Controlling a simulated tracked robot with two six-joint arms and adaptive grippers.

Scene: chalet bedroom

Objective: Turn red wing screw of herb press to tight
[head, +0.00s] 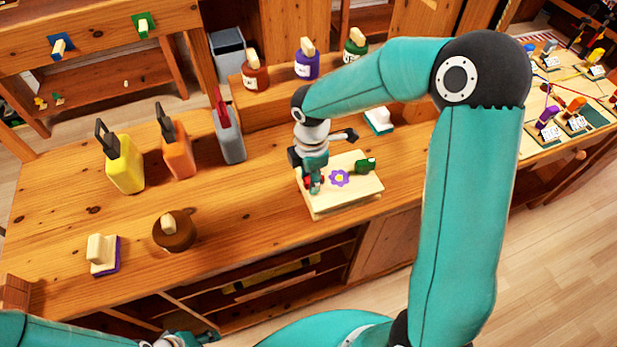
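The herb press (345,198) is a pale wooden block with a purple flower on its top, near the front edge of the wooden bench. Its red wing screw (307,181) is at the left end, mostly hidden by my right gripper (314,184). The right gripper points down with its fingers at the screw; whether they are closed on it is hidden. A green wing screw (366,165) stands at the press's right end, clear of the gripper. My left gripper (190,340) shows only partly at the bottom edge, away from the press.
Yellow (124,164), orange (177,150) and grey (229,135) handled containers stand left of the press. Bottles line the raised back shelf. Bare bench lies between.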

